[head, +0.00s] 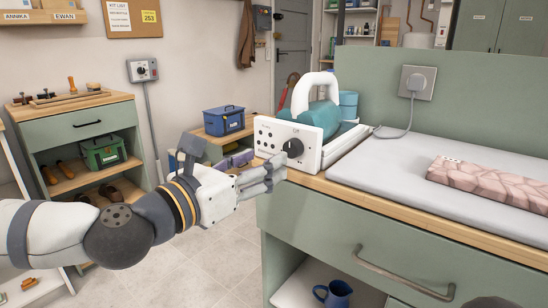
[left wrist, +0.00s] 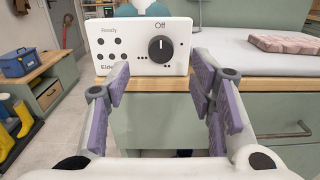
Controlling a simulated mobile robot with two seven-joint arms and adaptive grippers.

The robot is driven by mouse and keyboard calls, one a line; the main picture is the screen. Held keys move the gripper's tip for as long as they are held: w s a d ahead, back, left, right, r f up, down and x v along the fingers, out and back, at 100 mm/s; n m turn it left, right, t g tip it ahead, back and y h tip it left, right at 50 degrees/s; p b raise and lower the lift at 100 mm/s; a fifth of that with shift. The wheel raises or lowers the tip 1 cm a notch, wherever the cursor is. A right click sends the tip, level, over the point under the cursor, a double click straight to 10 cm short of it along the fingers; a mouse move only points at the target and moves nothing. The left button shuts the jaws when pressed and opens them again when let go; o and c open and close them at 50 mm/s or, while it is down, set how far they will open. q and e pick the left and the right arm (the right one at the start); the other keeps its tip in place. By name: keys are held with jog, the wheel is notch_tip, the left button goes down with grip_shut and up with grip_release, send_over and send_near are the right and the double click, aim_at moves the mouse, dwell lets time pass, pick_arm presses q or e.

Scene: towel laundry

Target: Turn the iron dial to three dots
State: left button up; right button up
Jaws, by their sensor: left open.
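The iron (head: 318,118) is teal with a white handle and rests on the worktop's left end. A white control panel (head: 269,137) faces me in front of it. The black dial (head: 293,147) is on the panel's right half. In the left wrist view the dial (left wrist: 160,48) sits below the word "Off", and its pale mark appears to point up at it. Small dots are printed at its lower left, apparently three, and fewer at its lower right. My left gripper (head: 270,172) is open and empty, its fingers either side of and below the dial, apart from it. My right gripper is not seen.
A grey ironing pad (head: 400,170) covers the worktop, with a folded pink patterned towel (head: 480,184) on it. A cord runs from a wall socket (head: 417,82). Below is a green drawer with a handle (head: 405,275). A blue box (head: 223,121) stands on a bench at left.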

aim_at(290, 148)
pick_arm(q)
jog(key=x, duration=0.7)
jog(key=shift+w+d, duration=0.2)
jog(key=shift+d, duration=0.05)
jog(key=c, duration=1.2)
